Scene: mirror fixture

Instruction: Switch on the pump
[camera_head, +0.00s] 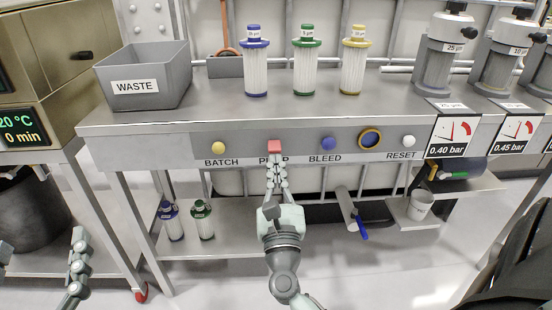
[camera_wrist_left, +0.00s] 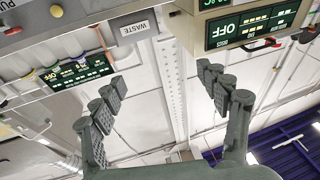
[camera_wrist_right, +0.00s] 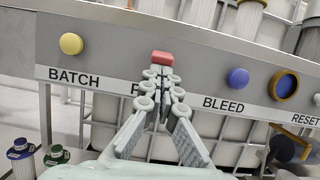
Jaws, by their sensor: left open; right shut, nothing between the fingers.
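The red pump button (camera_head: 274,146) sits on the front panel of the steel bench, above a label partly hidden by my right gripper. My right gripper (camera_head: 277,160) is shut and empty, its fingertips right at the lower edge of the button. In the right wrist view the fingertips (camera_wrist_right: 161,74) are just below the red button (camera_wrist_right: 162,57); I cannot tell whether they touch it. My left gripper (camera_head: 42,243) is open and empty at the lower left, away from the panel. The left wrist view shows its fingers (camera_wrist_left: 161,76) spread apart.
A waste bin (camera_head: 145,80) and three filters stand on the bench.

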